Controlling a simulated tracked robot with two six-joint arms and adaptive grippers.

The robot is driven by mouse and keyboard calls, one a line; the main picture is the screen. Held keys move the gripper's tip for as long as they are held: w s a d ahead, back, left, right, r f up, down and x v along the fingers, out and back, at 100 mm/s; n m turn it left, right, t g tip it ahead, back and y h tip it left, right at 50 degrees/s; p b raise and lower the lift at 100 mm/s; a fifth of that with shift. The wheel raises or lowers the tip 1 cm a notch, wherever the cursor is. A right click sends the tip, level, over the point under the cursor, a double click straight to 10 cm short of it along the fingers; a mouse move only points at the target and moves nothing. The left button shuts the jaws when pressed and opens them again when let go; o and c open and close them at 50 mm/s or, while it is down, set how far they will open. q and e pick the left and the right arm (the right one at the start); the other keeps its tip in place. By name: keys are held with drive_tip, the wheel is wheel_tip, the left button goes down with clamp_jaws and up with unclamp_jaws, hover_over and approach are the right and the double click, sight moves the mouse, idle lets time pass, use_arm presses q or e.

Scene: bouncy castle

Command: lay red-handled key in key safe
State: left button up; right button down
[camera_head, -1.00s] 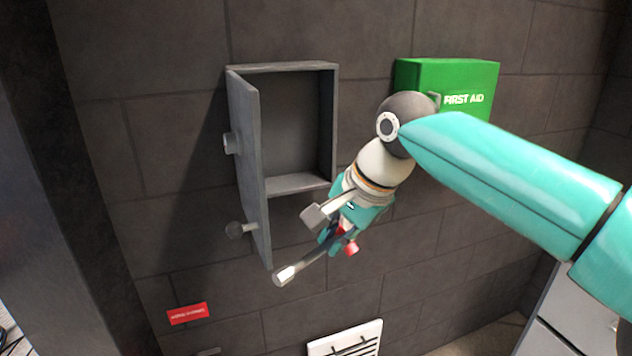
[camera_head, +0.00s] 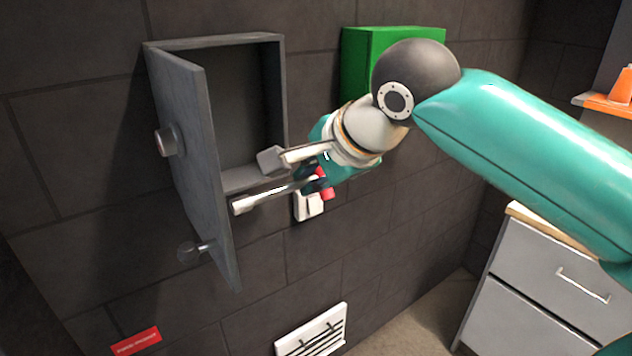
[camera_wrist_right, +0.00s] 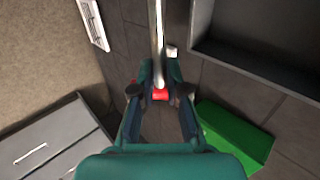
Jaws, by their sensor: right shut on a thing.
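The key safe (camera_head: 281,100) is an open grey wall box, and its door (camera_head: 198,160) stands swung out at the left. Its inside (camera_head: 232,110) looks empty as far as I see. My right gripper (camera_head: 318,182) is just right of and below the safe's opening, shut on the red-handled key (camera_head: 268,195). The key's red handle (camera_wrist_right: 160,96) is between the fingertips (camera_wrist_right: 160,88) in the wrist view, and its long metal shaft (camera_wrist_right: 157,45) points away from the gripper. In the head view the shaft points left, toward the door. The key is outside the safe. My left gripper is not in view.
A green first aid box (camera_head: 362,65) hangs right of the safe, partly behind my arm. A small white fitting (camera_head: 308,208) is on the wall below. A white vent (camera_head: 312,332) sits lower, a red label (camera_head: 137,341) lower left. A grey drawer cabinet (camera_head: 530,290) stands right.

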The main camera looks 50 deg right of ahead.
drive_tip(key=shift+w+d+f+p, duration=0.1)
drive_tip(key=shift+w+d+p, duration=1.05)
drive_tip(key=shift+w, duration=2.3)
drive_tip(key=shift+w+d+f+p, duration=0.15)
drive_tip(key=shift+w+d+p, duration=0.35)
drive_tip(key=shift+w+p, duration=2.15)
drive_tip(key=shift+w+d+f+p, duration=0.1)
drive_tip(key=shift+w+d+p, duration=0.6)
drive_tip(key=shift+w, duration=3.6)
drive_tip(key=shift+w+d+f+b, duration=0.15)
drive_tip(key=shift+d+f+b, duration=0.05)
drive_tip(key=shift+f+b, duration=1.45)
drive_tip(key=shift+b, duration=0.05)
drive_tip(key=c, duration=1.1)
unclamp_jaws()
